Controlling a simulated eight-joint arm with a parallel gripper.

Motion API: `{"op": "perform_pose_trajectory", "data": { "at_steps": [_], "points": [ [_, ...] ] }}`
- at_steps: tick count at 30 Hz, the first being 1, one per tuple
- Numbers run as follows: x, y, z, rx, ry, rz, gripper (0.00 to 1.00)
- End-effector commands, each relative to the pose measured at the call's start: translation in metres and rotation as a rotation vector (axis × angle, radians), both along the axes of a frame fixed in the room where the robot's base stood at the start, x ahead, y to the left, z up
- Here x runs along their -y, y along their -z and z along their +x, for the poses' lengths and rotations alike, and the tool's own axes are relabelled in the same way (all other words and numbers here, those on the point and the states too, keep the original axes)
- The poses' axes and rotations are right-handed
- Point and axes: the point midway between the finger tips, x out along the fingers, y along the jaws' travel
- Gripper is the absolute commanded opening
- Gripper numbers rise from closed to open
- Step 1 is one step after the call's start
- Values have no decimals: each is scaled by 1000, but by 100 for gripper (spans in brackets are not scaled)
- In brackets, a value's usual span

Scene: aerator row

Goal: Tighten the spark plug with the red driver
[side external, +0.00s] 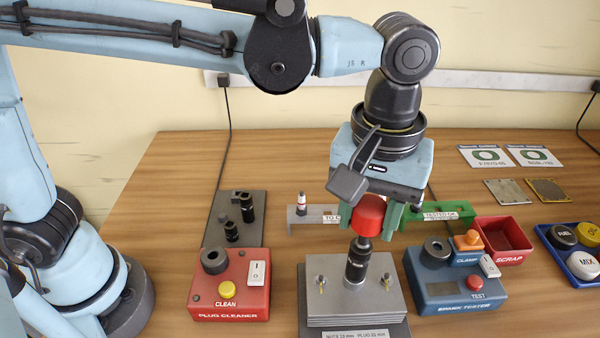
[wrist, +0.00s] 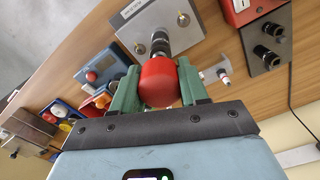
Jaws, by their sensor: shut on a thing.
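The red driver has a red knob (side external: 368,212) above a steel shaft and a black socket (side external: 357,262). My gripper (side external: 369,222) is shut on the knob, with one green finger on each side. The wrist view shows the knob (wrist: 158,82) between the fingers. The socket stands at the middle of the grey metal block (side external: 325,275), apparently meeting its top, with the driver close to upright. Any spark plug under the socket is hidden. Another spark plug (side external: 301,203), white with a red band, stands at the grey rack (side external: 325,214).
Small nuts on studs flank the socket on the block. The red plug cleaner (side external: 230,290) is left, the blue spark tester (side external: 455,285) right. Black sockets (side external: 246,207) stand on a grey plate behind. A green rack (side external: 445,212) and red scrap bin (side external: 503,240) are at right.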

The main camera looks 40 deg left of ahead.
Motion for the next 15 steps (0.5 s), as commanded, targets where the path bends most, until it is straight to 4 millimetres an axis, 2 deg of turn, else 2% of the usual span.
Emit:
{"op": "perform_pose_trajectory", "data": {
  "at_steps": [9,15],
  "points": [
    [0,0,0,0,409,0,0],
    [0,0,0,0,576,0,0]
  ]
}}
